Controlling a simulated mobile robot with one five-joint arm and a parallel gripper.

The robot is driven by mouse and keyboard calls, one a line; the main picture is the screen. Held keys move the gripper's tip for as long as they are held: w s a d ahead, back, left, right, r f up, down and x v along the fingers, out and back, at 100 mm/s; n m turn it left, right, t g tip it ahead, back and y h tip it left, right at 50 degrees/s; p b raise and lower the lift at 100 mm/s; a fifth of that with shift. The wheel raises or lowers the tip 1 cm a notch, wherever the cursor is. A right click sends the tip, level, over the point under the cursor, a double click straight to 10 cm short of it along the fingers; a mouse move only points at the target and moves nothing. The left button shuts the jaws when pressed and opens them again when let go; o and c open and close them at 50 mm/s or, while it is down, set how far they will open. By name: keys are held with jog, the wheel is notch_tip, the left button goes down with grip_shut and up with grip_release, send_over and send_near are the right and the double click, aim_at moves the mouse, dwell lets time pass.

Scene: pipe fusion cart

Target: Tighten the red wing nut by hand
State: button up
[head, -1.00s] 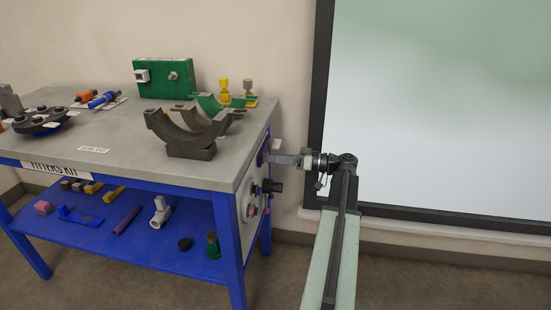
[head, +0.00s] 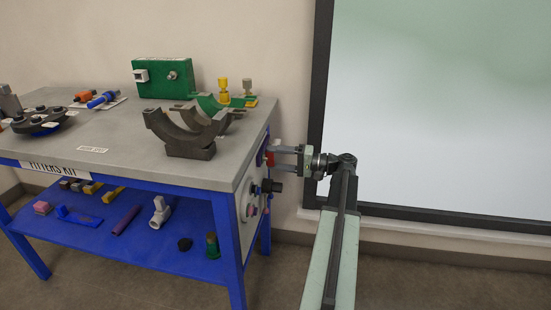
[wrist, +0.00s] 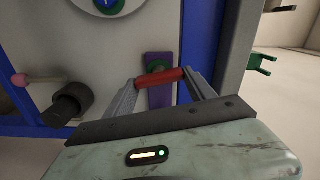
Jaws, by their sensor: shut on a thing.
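The red wing nut (wrist: 166,76) is a short red bar in the wrist view. It lies nearly level, slightly tilted, in front of an upright purple plate (wrist: 160,96), with a green piece (wrist: 157,67) just behind it. My gripper (wrist: 160,80) has one finger at each end of the red bar and is shut on it. In the head view my gripper (head: 276,157) reaches left to the bench's end panel, with its fingers one above the other. The red wing nut (head: 270,159) shows there as a small red patch at the fingertips. The thread behind it is hidden.
A black knob (wrist: 69,103) and a pink-tipped lever (wrist: 38,79) stick out left of my gripper in the wrist view. A round dial (wrist: 108,5) is above. The bench's blue leg (wrist: 199,40) stands close on the right. A dark board frame (head: 316,120) is behind my arm.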

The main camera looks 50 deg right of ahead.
jog(key=shift+d+m, duration=0.15)
jog(key=shift+m, duration=0.85)
jog(key=o, duration=1.4)
jog(key=v, duration=0.7)
jog(key=shift+s+d, duration=0.15)
jog(key=shift+s, duration=0.25)
